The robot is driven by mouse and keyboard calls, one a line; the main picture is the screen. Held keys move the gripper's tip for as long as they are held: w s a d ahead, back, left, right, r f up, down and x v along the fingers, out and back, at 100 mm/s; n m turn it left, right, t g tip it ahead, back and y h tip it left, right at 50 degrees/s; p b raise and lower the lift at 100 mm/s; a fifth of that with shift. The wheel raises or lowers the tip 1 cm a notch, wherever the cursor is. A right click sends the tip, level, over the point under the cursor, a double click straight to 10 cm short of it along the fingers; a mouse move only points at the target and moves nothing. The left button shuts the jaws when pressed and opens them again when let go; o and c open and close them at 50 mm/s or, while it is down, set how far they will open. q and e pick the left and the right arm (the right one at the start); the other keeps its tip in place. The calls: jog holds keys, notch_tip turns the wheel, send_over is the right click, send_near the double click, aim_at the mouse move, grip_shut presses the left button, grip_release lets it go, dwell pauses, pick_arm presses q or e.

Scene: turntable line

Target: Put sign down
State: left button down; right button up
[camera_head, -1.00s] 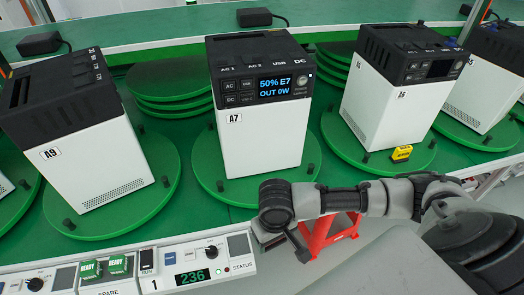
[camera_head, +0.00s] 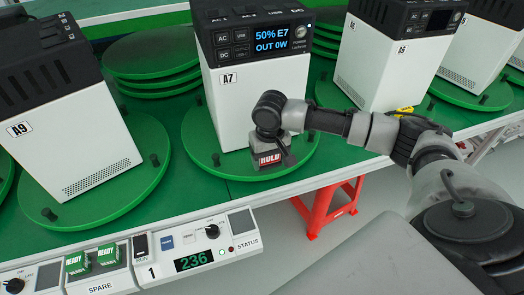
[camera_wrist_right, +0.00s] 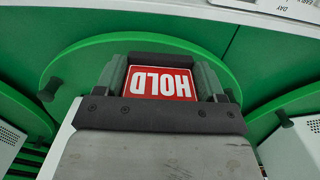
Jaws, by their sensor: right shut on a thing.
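A small red sign (camera_head: 269,159) with white lettering is in my right gripper (camera_head: 273,156), by the front edge of the green turntable (camera_head: 207,163) that bears unit A7 (camera_head: 232,125). In the right wrist view the sign (camera_wrist_right: 161,83) reads HOLD, upside down, between the two fingers of my right gripper (camera_wrist_right: 163,80). The turntable (camera_wrist_right: 80,62) shows behind it. I cannot tell whether the sign touches the turntable. My left gripper is not in view.
Unit A9 (camera_head: 70,135) stands on the turntable to the left, unit A6 (camera_head: 385,65) to the right. Two green READY signs (camera_head: 77,263) (camera_head: 107,255) sit at the SPARE spot of the front panel (camera_head: 215,250). A red stool (camera_head: 325,208) stands below the bench edge.

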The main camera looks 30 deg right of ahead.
jog(key=w, duration=0.2)
jog(key=w+d, duration=0.1)
jog(key=w, duration=0.2)
jog(key=shift+w+d, duration=0.1)
jog(key=shift+w, duration=0.05)
jog(key=shift+f, duration=1.8)
jog(key=o, duration=1)
jog(key=shift+f, duration=0.1)
jog(key=shift+c, duration=0.2)
notch_tip(320, 180, up, 12)
